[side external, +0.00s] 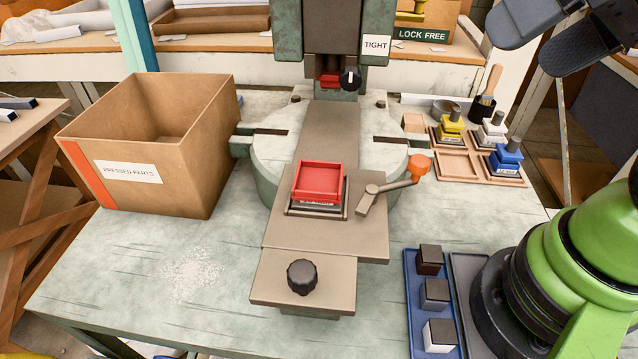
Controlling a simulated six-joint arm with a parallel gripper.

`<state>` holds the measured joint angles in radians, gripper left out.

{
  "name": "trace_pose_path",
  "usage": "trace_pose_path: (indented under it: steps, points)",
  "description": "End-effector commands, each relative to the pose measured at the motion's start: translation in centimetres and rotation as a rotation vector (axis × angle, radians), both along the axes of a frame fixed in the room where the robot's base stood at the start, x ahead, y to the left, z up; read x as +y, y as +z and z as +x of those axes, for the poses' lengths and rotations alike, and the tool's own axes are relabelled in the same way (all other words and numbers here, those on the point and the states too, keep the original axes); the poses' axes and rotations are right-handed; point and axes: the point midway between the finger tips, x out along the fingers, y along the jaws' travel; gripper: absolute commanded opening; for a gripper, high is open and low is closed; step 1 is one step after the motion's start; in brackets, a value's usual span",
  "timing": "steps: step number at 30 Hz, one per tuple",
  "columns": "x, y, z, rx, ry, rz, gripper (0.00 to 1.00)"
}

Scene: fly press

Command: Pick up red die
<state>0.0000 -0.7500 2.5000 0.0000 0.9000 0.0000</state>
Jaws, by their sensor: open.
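A red square die (318,183) with a raised rim and hollow top sits in a dark-edged seat on the press slide. A pale label shows on its front, too small to read surely. Another red piece (329,80) is up under the press ram, partly hidden by a black knob. My gripper (537,50) is at the upper right, with two dark fingers apart and nothing seen between them. It is well away from the red die.
A lever with an orange knob (419,167) stands close right of the die. A black knob (302,277) is on the slide front. A PRESSED PARTS box (152,145) stands left. A wooden rack (457,165) holds yellow, white and blue tools; one slot is empty. A blue tray (417,318) holds blocks.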

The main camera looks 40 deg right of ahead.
Motion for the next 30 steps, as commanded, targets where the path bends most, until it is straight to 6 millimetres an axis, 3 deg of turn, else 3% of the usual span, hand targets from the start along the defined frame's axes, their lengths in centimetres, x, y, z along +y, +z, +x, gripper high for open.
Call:
trace_pose_path:
  steps: [7,14,21,25,30]
  points:
    - [0.5,0.4,1.2,0.044,0.082,-0.038,0.94]
    - [3.5,0.1,6.3,0.2,0.42,-0.202,0.94]
    - [8.8,-3.5,11.3,0.354,0.814,-0.384,0.94]
    - [11.3,-5.9,12.7,0.414,0.975,-0.456,0.94]
    - [13.0,-7.8,13.4,0.452,1.085,-0.508,0.94]
